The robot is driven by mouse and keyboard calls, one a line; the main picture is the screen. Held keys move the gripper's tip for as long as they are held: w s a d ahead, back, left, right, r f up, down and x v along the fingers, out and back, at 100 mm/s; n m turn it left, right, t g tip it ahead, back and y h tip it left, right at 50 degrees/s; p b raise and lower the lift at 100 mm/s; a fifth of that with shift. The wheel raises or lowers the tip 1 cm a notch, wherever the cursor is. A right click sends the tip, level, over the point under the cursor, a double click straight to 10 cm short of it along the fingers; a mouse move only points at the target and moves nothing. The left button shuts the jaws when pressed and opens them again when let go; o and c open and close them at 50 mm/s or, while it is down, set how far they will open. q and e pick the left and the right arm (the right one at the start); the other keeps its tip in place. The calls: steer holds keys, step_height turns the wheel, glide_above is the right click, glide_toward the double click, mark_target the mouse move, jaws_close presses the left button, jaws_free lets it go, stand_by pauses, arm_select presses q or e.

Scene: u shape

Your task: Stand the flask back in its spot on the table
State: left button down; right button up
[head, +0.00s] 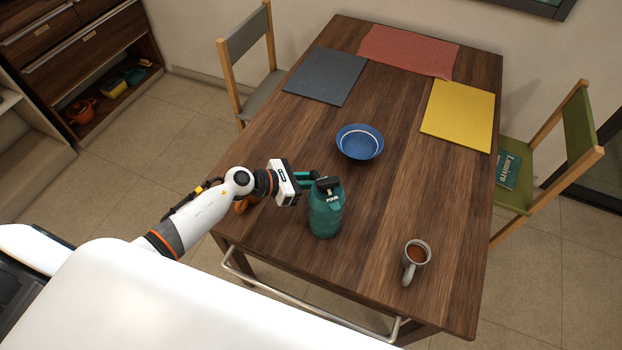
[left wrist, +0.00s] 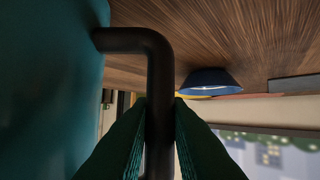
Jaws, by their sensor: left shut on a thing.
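The flask (head: 325,212) is a teal, rounded vessel with a dark top and a label, near the front edge of the table (head: 290,225). It looks upright in the head view; I cannot tell whether its base touches the wood. My left gripper (head: 312,180) reaches in from the left and is shut on the flask's black handle. The left wrist view shows the handle between the fingertips (left wrist: 161,102), with the teal body (left wrist: 45,90) filling the left side. My right gripper is not in view.
A blue bowl (head: 360,142) sits behind the flask, and a mug (head: 414,262) of brown liquid stands to its right. Grey (head: 325,76), red (head: 408,50) and yellow (head: 458,115) mats lie farther back. Chairs stand on both sides. Wood between flask and mug is bare.

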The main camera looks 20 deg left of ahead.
arm_select(q)
steer(key=c, duration=1.4)
jaws_free()
steer(key=shift+o, duration=0.2)
steer(key=shift+r, duration=0.1)
steer(key=shift+s+a, duration=0.25)
steer(key=b+v, duration=0.2)
steer(key=v, duration=0.9)
steer(key=shift+r, duration=0.2)
steer(key=shift+s+a, duration=0.1)
